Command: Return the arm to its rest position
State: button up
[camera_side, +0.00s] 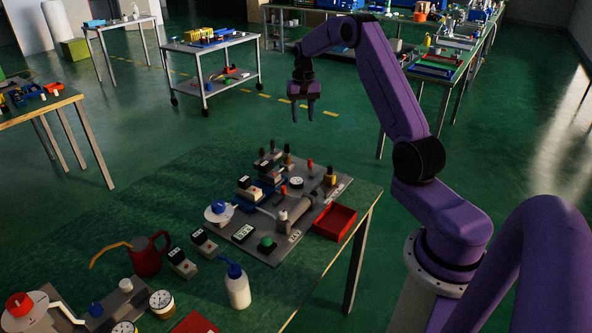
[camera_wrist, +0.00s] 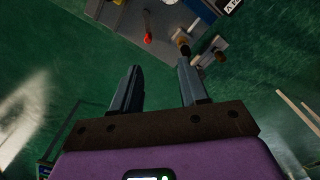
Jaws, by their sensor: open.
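My gripper (camera_side: 303,108) hangs from the purple arm, pointing down, well above and behind the press board (camera_side: 270,245) in the side view. In the wrist view my gripper (camera_wrist: 158,78) has its two grey fingers apart with nothing between them. The board shows at the top of the wrist view (camera_wrist: 125,18), with a red-tipped lever (camera_wrist: 147,38) and a brown-knobbed part (camera_wrist: 183,46) on it. The gripper touches nothing.
On the green bench stand a red tray (camera_side: 335,222), a white squeeze bottle (camera_side: 237,287) and a dark red oil can (camera_side: 148,255). A wheeled cart (camera_side: 212,75) stands behind. The air around the gripper is clear.

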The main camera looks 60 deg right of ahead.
jog(key=s+a+r+n, duration=0.2)
jog(key=s+a+n, duration=0.1)
jog(key=a, duration=0.7)
jog(key=s+a+r+n, duration=0.3)
jog(key=a+n, duration=0.1)
jog(key=a, duration=0.6)
jog(key=s+a+r+n, duration=0.2)
jog(key=a+n, duration=0.1)
jog(key=a, duration=0.7)
jog(key=s+a+n, duration=0.5)
jog(key=s+a, duration=0.2)
jog(key=s, duration=0.6)
jog(key=s+d+f+n, duration=0.1)
jog(key=s+n, duration=0.5)
jog(key=s, duration=0.9)
jog(key=shift+s+d+n, duration=0.15)
jog(key=shift+s+n, duration=0.05)
jog(key=shift+n, duration=0.1)
